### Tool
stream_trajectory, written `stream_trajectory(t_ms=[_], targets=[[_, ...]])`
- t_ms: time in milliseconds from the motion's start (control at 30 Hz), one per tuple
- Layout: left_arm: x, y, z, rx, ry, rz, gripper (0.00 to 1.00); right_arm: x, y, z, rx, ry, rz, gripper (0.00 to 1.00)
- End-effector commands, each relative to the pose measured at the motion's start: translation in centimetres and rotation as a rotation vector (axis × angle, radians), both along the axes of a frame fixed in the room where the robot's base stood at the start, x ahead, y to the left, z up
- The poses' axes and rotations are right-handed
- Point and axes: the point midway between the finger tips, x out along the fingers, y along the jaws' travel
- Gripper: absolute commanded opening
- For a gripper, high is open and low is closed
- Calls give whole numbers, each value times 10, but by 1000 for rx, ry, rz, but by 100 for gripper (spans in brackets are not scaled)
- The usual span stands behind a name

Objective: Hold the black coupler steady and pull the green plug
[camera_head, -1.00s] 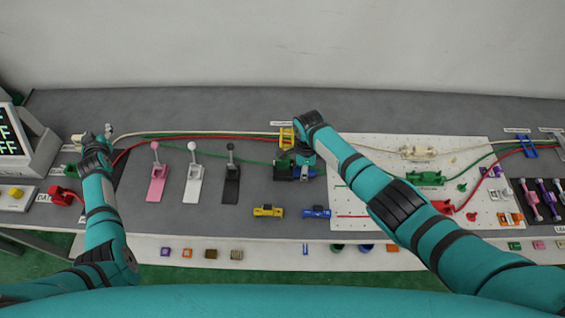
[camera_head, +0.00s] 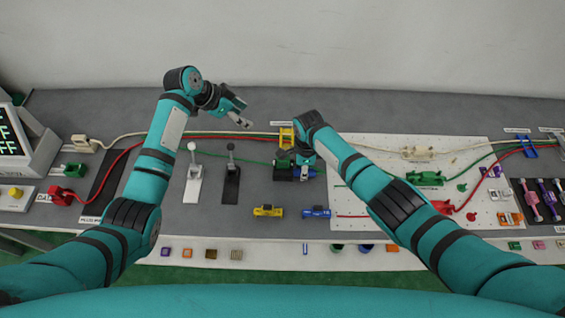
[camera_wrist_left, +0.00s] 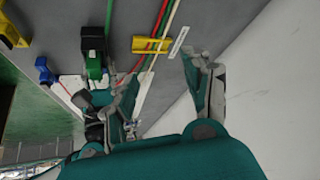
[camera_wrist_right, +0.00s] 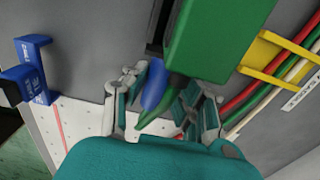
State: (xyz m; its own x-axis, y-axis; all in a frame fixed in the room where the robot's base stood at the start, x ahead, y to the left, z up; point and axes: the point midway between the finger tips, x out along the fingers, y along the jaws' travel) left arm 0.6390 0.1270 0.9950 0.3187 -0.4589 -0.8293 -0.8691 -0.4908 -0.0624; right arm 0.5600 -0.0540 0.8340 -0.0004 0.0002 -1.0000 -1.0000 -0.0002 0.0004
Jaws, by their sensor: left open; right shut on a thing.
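The green plug (camera_head: 283,173) sits at the middle of the table, joined to the black coupler (camera_wrist_left: 92,40), which shows behind it in the left wrist view. In the right wrist view the plug (camera_wrist_right: 215,40) is large, with a blue part (camera_wrist_right: 156,85) and a green cable at its near end. My right gripper (camera_head: 306,160) is shut around that end, its fingers on either side; the exact contact is partly hidden. My left gripper (camera_head: 240,121) is open and empty, up and left of the coupler, with its fingers (camera_wrist_left: 160,72) apart.
A yellow cable bracket (camera_head: 286,138) stands behind the plug with red, green and white cables. White (camera_head: 193,175) and black (camera_head: 231,173) levers stand to the left. Yellow (camera_head: 268,211) and blue (camera_head: 316,212) pieces lie in front. A white panel (camera_head: 355,190) is right.

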Motion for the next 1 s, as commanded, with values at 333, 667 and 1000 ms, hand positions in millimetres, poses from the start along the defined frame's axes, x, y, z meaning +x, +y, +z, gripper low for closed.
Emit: stream_trajectory(t_ms=[333, 667, 1000], targets=[[-74, -56, 13, 165, 102, -475, 50, 0, 0, 0, -1, 0, 0, 0], [-80, -68, -11, 176, 116, -510, 50, 0, 0, 0, 0, 0, 0, 0], [-80, -88, -58, 176, 116, -507, 50, 0, 0, 0, 0, 0, 0, 0]])
